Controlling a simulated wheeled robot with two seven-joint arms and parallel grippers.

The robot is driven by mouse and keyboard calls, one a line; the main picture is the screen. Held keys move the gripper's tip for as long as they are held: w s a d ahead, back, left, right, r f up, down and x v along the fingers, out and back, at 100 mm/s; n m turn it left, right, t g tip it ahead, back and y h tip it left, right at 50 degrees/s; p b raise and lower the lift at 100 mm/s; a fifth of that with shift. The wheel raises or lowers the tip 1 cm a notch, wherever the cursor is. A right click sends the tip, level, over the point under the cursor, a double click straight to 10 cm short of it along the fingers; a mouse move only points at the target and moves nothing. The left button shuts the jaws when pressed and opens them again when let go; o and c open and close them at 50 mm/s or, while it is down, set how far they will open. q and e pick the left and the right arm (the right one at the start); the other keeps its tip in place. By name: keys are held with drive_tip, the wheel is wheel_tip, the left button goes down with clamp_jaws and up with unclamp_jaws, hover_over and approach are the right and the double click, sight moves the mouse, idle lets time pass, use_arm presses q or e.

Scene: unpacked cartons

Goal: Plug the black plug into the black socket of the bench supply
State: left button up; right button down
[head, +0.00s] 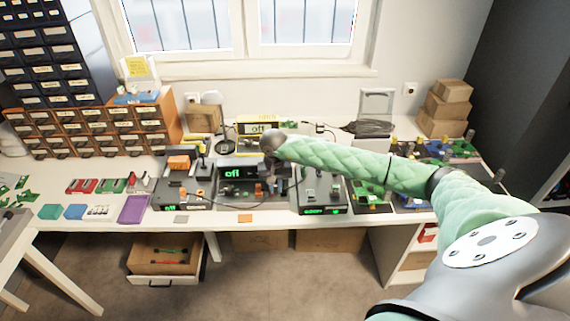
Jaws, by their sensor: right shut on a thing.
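My right arm reaches in from the right, and my right gripper (270,163) is over the middle of the bench, in front of the unit with the green "off" display. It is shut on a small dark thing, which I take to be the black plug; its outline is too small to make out. The bench supply appears to be the dark unit (238,170) with that display. Its black socket cannot be told apart, being small and partly behind my gripper. I cannot tell whether plug and socket touch. My left gripper is not in view.
A dark grey unit (322,197) stands right of the middle and another (182,194) stands left. Green boards (371,193) lie further right. A purple tray (134,209) lies at the front left. An open drawer (164,262) hangs below. Drawer cabinets (90,127) stand at the back left.

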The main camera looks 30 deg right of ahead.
drive_tip(key=shift+m, duration=0.5)
drive_tip(key=shift+w+d+r+p, duration=0.1)
drive_tip(key=shift+w+d, duration=0.2)
drive_tip(key=shift+d, duration=0.45)
drive_tip(key=shift+w+d+r+p, duration=0.15)
drive_tip(key=shift+w+d, duration=0.15)
drive_tip(key=shift+d, duration=0.5)
drive_tip(key=shift+w+d+r+p, duration=0.1)
drive_tip(key=shift+w+d, duration=0.2)
drive_tip(key=shift+d, duration=0.45)
drive_tip(key=shift+f, duration=1.15)
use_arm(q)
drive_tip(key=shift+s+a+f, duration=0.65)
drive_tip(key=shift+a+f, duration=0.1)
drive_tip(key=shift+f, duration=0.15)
use_arm(e)
drive_tip(key=shift+f, duration=0.3)
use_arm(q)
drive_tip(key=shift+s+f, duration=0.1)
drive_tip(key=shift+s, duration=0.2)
use_arm(e)
drive_tip(key=shift+b, duration=0.3)
use_arm(q)
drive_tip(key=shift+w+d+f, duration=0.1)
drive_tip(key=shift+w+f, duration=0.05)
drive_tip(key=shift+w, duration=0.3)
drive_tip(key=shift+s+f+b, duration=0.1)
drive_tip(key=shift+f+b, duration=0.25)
drive_tip(key=shift+b, duration=0.1)
